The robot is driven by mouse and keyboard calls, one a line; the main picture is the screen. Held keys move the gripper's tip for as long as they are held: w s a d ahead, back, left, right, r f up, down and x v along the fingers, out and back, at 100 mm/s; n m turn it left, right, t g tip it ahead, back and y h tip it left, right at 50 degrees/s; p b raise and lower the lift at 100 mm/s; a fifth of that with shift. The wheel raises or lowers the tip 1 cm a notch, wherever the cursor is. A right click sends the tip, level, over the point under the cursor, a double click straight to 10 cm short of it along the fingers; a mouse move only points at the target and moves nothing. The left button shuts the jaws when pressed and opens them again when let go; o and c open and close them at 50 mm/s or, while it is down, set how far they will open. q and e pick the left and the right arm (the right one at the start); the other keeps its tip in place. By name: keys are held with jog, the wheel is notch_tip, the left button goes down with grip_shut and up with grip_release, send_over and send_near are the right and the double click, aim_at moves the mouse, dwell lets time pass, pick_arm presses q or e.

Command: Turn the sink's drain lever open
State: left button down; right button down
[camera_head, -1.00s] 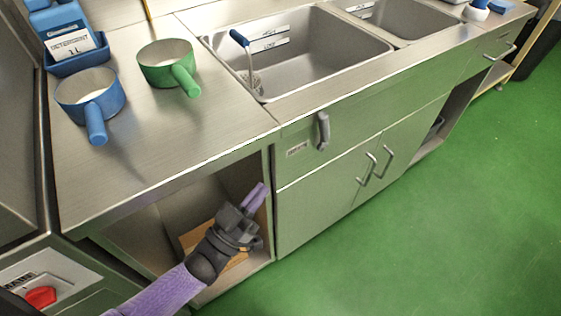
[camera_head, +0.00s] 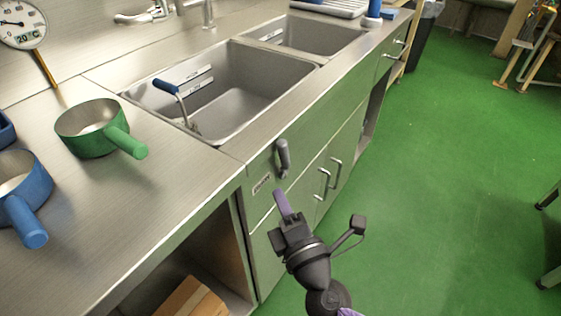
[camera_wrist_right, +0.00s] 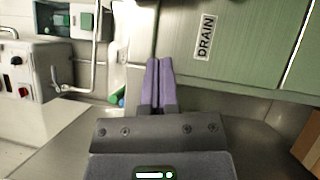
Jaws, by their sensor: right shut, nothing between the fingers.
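The drain lever (camera_head: 283,154) is a grey handle on the sink's front panel, standing roughly upright, beside a small label (camera_head: 262,184). In the right wrist view the label reads DRAIN (camera_wrist_right: 206,37), and I cannot make out the lever there. The sink (camera_head: 236,97) is steel with two basins. My right gripper (camera_head: 281,197) has purple fingers, shut with nothing between them. In the head view its tips appear just below the lever and label; contact does not show. The fingers (camera_wrist_right: 158,80) also show closed in the wrist view. My left gripper is not in view.
A green pot (camera_head: 88,130) and a blue pot (camera_head: 20,185) stand on the counter at the left. A blue-handled tool (camera_head: 165,87) leans in the near basin. Cabinet door handles (camera_head: 323,180) stick out right of the lever.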

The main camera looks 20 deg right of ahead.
aim_at(288, 152)
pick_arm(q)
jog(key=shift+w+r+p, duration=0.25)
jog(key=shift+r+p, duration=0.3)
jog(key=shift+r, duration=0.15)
pick_arm(e)
jog(key=w+d+r, duration=0.1)
jog(key=w+d, duration=0.1)
jog(key=w, duration=0.4)
jog(key=shift+d+r, duration=0.15)
